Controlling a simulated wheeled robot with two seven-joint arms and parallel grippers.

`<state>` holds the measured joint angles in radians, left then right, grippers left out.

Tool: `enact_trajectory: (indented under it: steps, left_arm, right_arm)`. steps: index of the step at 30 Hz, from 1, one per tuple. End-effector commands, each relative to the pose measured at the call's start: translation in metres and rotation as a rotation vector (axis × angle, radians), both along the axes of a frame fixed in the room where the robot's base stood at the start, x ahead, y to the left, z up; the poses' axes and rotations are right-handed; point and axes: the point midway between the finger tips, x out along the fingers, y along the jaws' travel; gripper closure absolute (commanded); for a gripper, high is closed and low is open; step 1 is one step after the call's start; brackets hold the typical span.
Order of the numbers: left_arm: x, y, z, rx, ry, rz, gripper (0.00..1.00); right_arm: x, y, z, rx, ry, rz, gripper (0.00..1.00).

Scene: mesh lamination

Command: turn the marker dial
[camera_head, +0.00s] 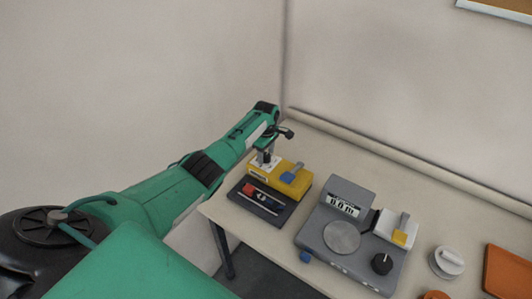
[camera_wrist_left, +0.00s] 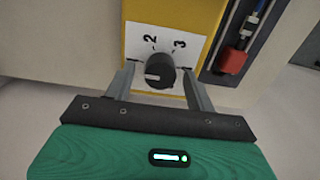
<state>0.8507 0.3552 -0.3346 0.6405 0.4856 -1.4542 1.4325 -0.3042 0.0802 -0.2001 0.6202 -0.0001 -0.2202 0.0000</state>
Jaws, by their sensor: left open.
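The marker dial (camera_wrist_left: 160,70) is a dark round knob with a light pointer line, on a white plate (camera_wrist_left: 140,45) with the numbers 2 and 3. The plate is on the yellow unit (camera_wrist_left: 180,12), which also shows in the head view (camera_head: 277,177) at the table's left end. My left gripper (camera_wrist_left: 160,82) is open, its two fingers on either side of the dial; I cannot tell whether they touch it. In the head view my left gripper (camera_head: 265,160) is over the white end of the yellow unit and hides the dial. My right gripper is not in view.
A dark tray (camera_head: 277,217) with a red-ended tool (camera_head: 250,189) lies beside the yellow unit. A grey device (camera_head: 313,229) with a display, a round plate and a black knob (camera_head: 381,263) stands to the right. A white round object (camera_head: 447,262) and an orange block (camera_head: 508,270) are farther right.

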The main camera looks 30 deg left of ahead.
Motion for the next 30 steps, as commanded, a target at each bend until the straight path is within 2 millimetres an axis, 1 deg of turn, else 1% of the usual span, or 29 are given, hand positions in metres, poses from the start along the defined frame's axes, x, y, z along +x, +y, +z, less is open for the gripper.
enact_trajectory:
  steps: [3, 4, 8, 9, 10, 11, 20, 26, 30]
  left_arm:
    - [0.0001, -0.0002, 0.0002, 0.0, 0.0, 0.0, 0.45]
    - [0.0001, -0.0002, 0.0003, 0.0, 0.0, 0.0, 0.46]
    - [0.0001, -0.0002, 0.0003, 0.0, 0.0, 0.0, 0.72]
    - [0.0001, -0.0002, 0.0003, 0.0, 0.0, 0.0, 0.8]
    - [0.0001, -0.0002, 0.0003, 0.0, 0.0, 0.0, 0.86]
    - [0.0001, -0.0002, 0.0003, 0.0, 0.0, 0.0, 0.89]
    - [0.0, -0.0002, 0.0004, 0.0, 0.0, -0.033, 0.89]
    - [-0.0002, -0.0003, 0.0007, -0.001, 0.0, -0.132, 0.89]
    - [-0.0001, -0.0007, 0.0008, -0.001, 0.0, -0.244, 0.89]
  right_arm:
    - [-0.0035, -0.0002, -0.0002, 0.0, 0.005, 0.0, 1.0]
    - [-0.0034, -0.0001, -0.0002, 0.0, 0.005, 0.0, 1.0]
    - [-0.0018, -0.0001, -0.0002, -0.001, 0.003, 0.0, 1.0]
    - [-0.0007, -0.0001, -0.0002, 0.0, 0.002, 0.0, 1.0]
    - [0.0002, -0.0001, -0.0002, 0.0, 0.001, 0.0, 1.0]
    - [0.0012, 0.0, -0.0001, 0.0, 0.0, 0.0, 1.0]
    - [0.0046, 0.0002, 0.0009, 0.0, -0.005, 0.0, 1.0]
    - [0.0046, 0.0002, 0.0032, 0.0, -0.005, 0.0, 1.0]
    - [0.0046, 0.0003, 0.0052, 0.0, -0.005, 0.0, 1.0]
